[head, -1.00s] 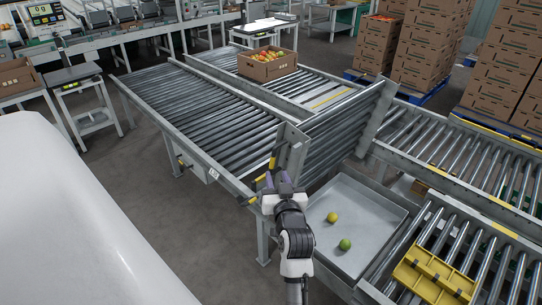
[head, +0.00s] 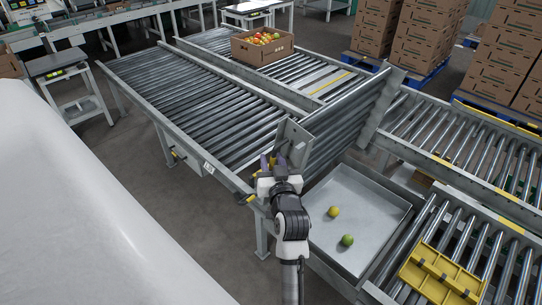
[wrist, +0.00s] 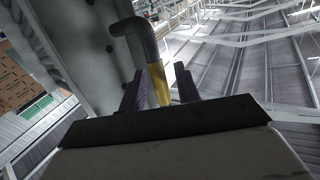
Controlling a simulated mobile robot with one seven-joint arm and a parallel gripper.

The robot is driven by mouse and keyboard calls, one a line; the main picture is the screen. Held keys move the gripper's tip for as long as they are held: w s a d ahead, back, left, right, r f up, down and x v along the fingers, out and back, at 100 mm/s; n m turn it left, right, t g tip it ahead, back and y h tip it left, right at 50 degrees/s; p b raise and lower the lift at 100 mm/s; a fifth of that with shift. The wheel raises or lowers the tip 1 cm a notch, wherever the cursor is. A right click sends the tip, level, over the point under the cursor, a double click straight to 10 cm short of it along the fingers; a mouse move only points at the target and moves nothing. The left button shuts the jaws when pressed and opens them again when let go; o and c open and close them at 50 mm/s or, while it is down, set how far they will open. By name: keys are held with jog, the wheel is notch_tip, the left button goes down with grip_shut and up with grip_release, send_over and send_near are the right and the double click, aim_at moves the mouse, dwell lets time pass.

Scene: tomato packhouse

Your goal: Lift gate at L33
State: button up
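The gate (head: 345,118) is a roller section that stands steeply tilted up between the left roller conveyor and the right-hand line. Its grey side plate (head: 294,140) faces me. My gripper (head: 271,164) is at the near lower corner of the gate, in front of this plate. In the wrist view my gripper (wrist: 159,90) has its two dark fingers on either side of the yellow grip (wrist: 158,84) of a bent dark handle (wrist: 134,32). Narrow gaps show beside the grip, so the fingers look open around it. A small white label (head: 208,167) on the conveyor frame is unreadable.
A grey tray (head: 320,235) with a yellow and a green tomato lies right of my arm. A yellow slotted piece (head: 440,275) sits on the right rollers. A carton of tomatoes (head: 262,48) stands on the far conveyor. Clear floor (head: 150,205) lies to the left.

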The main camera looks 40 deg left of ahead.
jog(key=shift+a, duration=0.1)
jog(key=shift+c, duration=0.2)
grip_shut()
jog(key=shift+d+f+b, duration=0.4)
jog(key=shift+b, duration=0.35)
jog(key=d+f+m+t+y+b, duration=0.1)
jog(key=d+f+m+b, duration=0.1)
jog(key=d+b, duration=0.6)
jog(key=f+b, duration=0.1)
jog(key=b, duration=0.1)
jog(key=shift+s+t+y+b, duration=0.3)
jog(key=shift+t+b, duration=0.05)
jog(key=shift+t, duration=0.05)
jog(key=shift+a, duration=0.1)
